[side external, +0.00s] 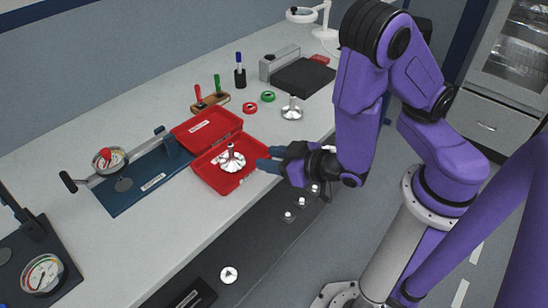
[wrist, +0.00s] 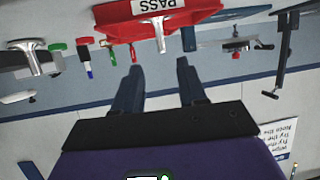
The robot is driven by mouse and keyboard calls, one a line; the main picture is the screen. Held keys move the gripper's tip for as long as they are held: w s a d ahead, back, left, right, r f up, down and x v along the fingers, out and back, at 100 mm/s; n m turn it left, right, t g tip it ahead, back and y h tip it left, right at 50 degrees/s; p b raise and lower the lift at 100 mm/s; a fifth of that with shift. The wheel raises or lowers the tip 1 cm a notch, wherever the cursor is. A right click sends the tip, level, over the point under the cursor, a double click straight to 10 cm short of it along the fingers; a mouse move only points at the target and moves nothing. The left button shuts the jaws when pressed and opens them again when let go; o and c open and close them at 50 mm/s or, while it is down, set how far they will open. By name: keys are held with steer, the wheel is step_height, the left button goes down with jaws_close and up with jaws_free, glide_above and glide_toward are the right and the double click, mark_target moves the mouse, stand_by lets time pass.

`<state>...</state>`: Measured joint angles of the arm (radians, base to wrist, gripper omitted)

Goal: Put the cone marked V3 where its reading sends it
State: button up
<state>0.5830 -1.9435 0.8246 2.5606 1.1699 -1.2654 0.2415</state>
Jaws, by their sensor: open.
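A silver metal cone with an upright stem (side external: 232,161) stands in the open red case (side external: 217,184). In the wrist view this cone (wrist: 158,24) shows against the red case, whose label reads PASS (wrist: 160,4). A second silver cone (side external: 291,110) stands on the bench beyond the case; it also shows at the left of the wrist view (wrist: 32,52). No V3 mark can be read on either cone. My gripper (side external: 266,159) is open and empty at the right edge of the case, fingers pointing toward the cone inside, apart from it.
A blue fixture plate (side external: 145,180) with a dial gauge (side external: 108,158) lies left of the case. Another dial gauge (side external: 42,273) stands at front left. Red and green rings (side external: 268,96), marker pens (side external: 217,84) and a black pad (side external: 303,76) lie behind. Bench front left of the case is clear.

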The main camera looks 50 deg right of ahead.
steer(key=s+a+r+n+g+y, duration=0.2)
steer(key=s+a+n+g, duration=0.1)
steer(key=s+g, duration=0.3)
steer(key=s+a+r+n+g+y, duration=0.2)
steer(key=s+a+g, duration=0.1)
steer(key=s+g, duration=0.25)
steer(key=s+d+r+n+g+h, duration=0.1)
steer(key=s+d+r+n+h, duration=0.1)
steer(key=d, duration=0.5)
steer(key=s+d+r+n+g+h, duration=0.1)
steer(key=s+d+r+n+h, duration=0.2)
steer(key=d, duration=0.4)
step_height(320, 180, up, 3)
steer(key=shift+s+f+n, duration=0.15)
steer(key=shift+s+n, duration=0.1)
steer(key=shift+n, duration=0.45)
